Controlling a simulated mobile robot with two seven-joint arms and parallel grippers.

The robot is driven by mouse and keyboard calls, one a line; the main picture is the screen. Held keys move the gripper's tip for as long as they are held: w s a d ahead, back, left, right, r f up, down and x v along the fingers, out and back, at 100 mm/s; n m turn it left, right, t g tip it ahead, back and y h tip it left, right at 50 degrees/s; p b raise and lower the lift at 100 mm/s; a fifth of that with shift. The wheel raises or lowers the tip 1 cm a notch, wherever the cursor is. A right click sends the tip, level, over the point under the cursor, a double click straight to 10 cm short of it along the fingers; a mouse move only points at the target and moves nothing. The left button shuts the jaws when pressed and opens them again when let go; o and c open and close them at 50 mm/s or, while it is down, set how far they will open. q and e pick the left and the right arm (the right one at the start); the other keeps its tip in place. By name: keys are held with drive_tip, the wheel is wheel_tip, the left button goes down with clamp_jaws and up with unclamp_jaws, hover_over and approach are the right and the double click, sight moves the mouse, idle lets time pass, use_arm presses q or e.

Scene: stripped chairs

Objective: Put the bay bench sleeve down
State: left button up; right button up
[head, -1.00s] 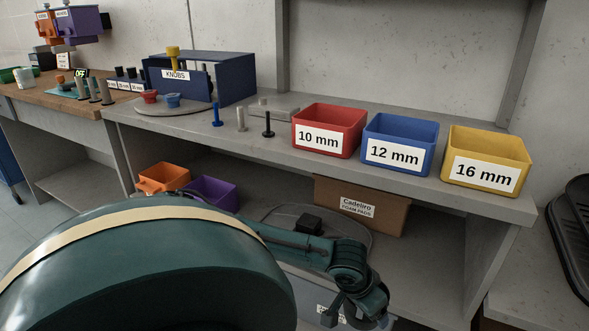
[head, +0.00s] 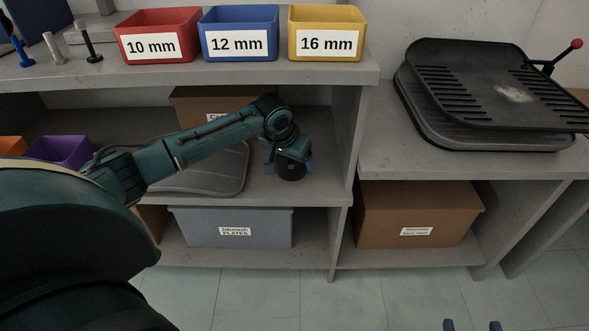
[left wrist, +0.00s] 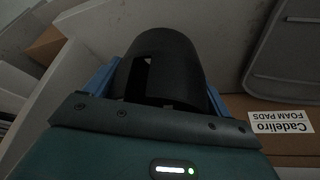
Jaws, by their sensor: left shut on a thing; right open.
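The sleeve (head: 291,174) is a short black hollow cylinder near the right end of the bench's middle shelf. My left gripper (head: 289,164) is shut on it, reaching in under the worktop. In the left wrist view the sleeve (left wrist: 168,65) sits between the blue fingers, and a slot shows in its wall. I cannot tell whether its underside touches the shelf (head: 314,190). My right gripper (head: 472,326) shows only as two blue fingertips, apart and empty, at the bottom edge of the head view.
A grey pad (head: 215,180) lies left of the sleeve, with a cardboard foam-pads box (head: 205,108) behind. An upright panel (head: 345,150) stands close on the right. Red (head: 160,18), blue (head: 240,15) and yellow (head: 325,15) bins stand on the worktop above.

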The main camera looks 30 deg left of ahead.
use_arm(q)
drive_tip(key=shift+w, duration=0.7)
drive_tip(key=f+b, duration=0.2)
drive_tip(key=f, duration=0.1)
drive_tip(key=shift+w+a+f, duration=0.1)
drive_tip(key=shift+w, duration=0.1)
drive_tip(key=shift+f, duration=0.2)
drive_tip(key=shift+r, duration=0.1)
use_arm(e)
drive_tip(key=shift+a+r+n+t+y, duration=0.15)
drive_tip(key=shift+a+n+t+y, duration=0.3)
drive_tip(key=shift+t+y, duration=0.25)
use_arm(q)
drive_tip(key=o, duration=0.9)
